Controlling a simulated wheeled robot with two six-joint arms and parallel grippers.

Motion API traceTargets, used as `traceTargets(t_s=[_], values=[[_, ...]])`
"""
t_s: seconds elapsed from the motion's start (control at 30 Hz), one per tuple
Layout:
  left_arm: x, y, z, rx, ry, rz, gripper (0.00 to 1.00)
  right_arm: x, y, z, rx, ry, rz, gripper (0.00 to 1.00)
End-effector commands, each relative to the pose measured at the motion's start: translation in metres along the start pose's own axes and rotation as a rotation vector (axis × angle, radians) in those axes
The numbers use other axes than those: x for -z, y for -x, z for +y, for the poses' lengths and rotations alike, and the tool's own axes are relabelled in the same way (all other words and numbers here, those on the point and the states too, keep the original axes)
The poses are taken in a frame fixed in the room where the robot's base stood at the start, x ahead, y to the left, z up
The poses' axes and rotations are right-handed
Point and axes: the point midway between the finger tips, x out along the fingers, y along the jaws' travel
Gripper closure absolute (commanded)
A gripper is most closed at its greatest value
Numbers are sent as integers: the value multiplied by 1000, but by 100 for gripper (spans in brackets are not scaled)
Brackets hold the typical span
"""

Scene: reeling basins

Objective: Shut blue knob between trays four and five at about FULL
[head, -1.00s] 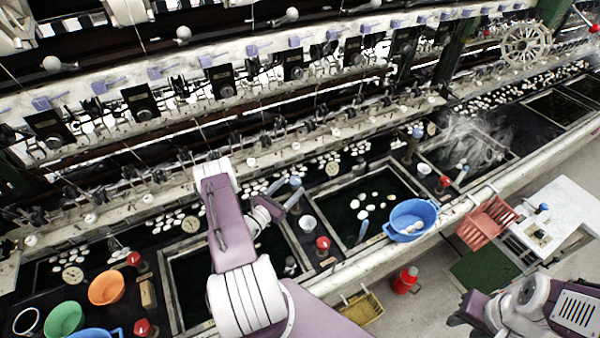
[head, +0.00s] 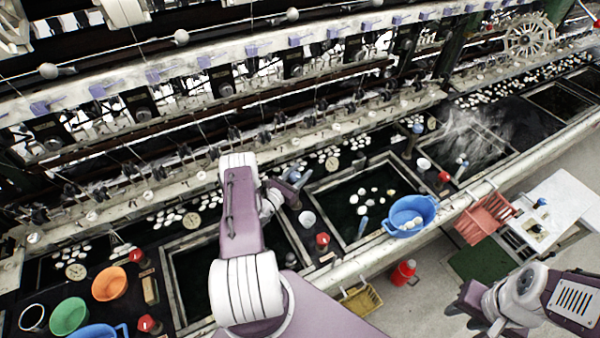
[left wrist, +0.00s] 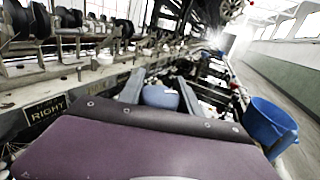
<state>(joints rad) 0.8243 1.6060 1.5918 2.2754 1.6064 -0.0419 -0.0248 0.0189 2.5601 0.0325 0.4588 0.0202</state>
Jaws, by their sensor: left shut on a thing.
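The blue knob (head: 294,176) stands on the dark bench between two sunken trays, behind a red knob (head: 322,240). My left gripper (head: 291,187) is at it, with the fingers on either side. In the left wrist view the blue knob (left wrist: 160,97) sits between the two grey fingers, and the gripper is shut on it. The fingers hide part of its sides, and its pointer or any FULL mark cannot be read. My right gripper (head: 462,316) is at the lower right, over the floor, apart from everything; it looks open and empty.
A blue basin (head: 411,215) sits on the bench's front edge; it also shows in the left wrist view (left wrist: 270,124). A white cup (head: 307,219) is near the knob. A red stool (head: 484,219), red flask (head: 404,272) and yellow crate (head: 362,300) stand on the floor. Reeling machinery runs behind.

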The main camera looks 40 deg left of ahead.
Motion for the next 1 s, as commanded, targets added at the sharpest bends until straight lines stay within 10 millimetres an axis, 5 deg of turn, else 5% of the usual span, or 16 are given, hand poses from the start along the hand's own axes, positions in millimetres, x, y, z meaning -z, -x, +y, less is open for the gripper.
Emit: traceTargets(t_s=[0.27,1.0], values=[[4,0,-1,70,-4,-3,100,-2,-18,0,0,0,0,64],[7,5,-16,600,-7,-1,100,-14,-139,3,0,0,0,64]])
